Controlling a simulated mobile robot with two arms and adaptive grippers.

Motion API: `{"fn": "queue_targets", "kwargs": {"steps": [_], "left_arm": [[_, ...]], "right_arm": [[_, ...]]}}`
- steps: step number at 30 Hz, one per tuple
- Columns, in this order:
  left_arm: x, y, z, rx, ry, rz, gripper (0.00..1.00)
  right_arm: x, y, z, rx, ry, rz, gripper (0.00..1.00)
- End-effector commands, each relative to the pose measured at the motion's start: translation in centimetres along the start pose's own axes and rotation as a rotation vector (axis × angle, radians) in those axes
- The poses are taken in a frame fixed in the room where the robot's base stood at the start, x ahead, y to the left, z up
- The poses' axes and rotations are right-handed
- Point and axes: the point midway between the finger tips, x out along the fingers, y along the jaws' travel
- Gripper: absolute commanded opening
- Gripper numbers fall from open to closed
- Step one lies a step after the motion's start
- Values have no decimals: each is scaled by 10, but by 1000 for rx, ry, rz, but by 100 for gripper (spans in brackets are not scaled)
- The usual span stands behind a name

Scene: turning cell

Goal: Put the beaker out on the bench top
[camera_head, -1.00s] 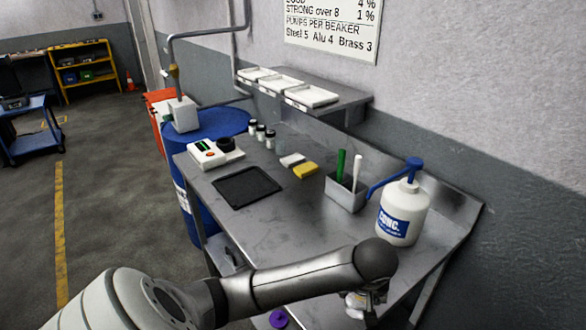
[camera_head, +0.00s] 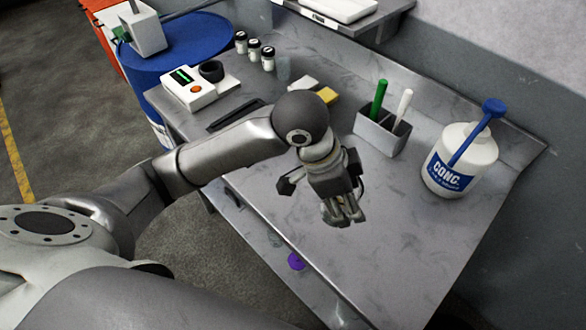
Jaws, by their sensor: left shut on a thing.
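My left gripper (camera_head: 342,212) is over the front middle of the steel bench top (camera_head: 385,255), pointing down. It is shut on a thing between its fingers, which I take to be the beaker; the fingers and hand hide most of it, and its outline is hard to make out. I cannot tell whether it touches the bench top. My right gripper is not in view.
A grey holder (camera_head: 381,132) with green and white handles and a white CONC. pump bottle (camera_head: 462,160) stand at the back right. A tester (camera_head: 198,90), several capped vials (camera_head: 254,50) and a dark mat (camera_head: 232,116) are at the left. The right front is clear.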

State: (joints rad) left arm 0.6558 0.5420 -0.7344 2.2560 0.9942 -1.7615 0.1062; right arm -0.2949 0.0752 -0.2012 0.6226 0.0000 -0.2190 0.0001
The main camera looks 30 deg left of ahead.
Motion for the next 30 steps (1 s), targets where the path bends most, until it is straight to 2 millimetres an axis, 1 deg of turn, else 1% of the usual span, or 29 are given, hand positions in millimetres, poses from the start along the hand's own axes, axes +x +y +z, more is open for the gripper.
{"fn": "queue_targets", "kwargs": {"steps": [2,5,8,12,16,18,21,24,30], "left_arm": [[-1,3,-2,32,2,13,26],[2,-5,0,42,0,22,26],[8,-25,5,40,-2,21,26],[20,-58,13,38,-2,21,26],[30,-86,20,38,-1,20,26],[43,-96,27,38,-2,23,26],[58,-110,34,40,0,22,26],[70,-120,40,41,1,21,26],[80,-130,44,44,2,20,26]], "right_arm": [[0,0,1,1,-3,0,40],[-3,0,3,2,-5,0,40],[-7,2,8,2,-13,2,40],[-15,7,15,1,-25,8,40],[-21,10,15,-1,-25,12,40],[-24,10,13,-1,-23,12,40],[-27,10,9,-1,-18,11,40],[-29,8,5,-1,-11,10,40],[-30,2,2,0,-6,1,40]]}}
